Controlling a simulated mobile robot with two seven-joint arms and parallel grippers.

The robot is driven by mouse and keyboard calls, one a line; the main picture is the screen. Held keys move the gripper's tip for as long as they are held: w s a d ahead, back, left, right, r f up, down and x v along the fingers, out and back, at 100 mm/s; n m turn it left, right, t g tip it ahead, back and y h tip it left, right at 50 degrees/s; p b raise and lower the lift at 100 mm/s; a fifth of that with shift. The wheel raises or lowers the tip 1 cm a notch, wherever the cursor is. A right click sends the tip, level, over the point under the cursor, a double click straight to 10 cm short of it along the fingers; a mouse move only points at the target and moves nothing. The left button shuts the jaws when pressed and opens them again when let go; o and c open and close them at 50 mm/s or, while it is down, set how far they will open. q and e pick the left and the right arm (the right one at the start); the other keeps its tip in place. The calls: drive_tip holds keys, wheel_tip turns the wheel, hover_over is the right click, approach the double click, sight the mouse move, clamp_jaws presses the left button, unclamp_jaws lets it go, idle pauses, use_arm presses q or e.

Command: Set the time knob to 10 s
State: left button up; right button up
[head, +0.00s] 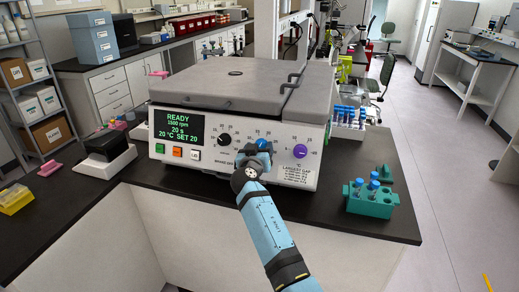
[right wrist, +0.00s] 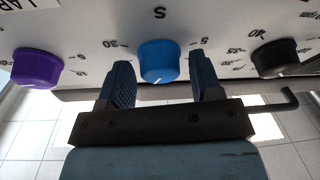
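The cell processor (head: 240,85) is a grey-lidded white box on the counter. Its green display (head: 177,127) reads READY, 1500 rpm, 20 s, 20 °C SET 20. The blue knob (head: 263,144), marked S, is the time knob; it also shows in the right wrist view (right wrist: 162,58) with a white pointer line on its lower face. My right gripper (head: 255,157) is in front of the panel. In the right wrist view its open fingers (right wrist: 162,72) stand on either side of the blue knob, with narrow gaps. My left gripper is not in view.
A black knob (head: 224,139) and a purple knob (head: 300,151) flank the blue one. Orange (head: 177,152) and green (head: 160,148) buttons sit under the display. A teal tube rack (head: 372,197) stands on the counter at right, and a black-and-white device (head: 105,152) at left.

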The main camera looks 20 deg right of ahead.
drive_tip(key=c, duration=0.7)
drive_tip(key=shift+o, duration=0.2)
drive_tip(key=shift+n, duration=0.3)
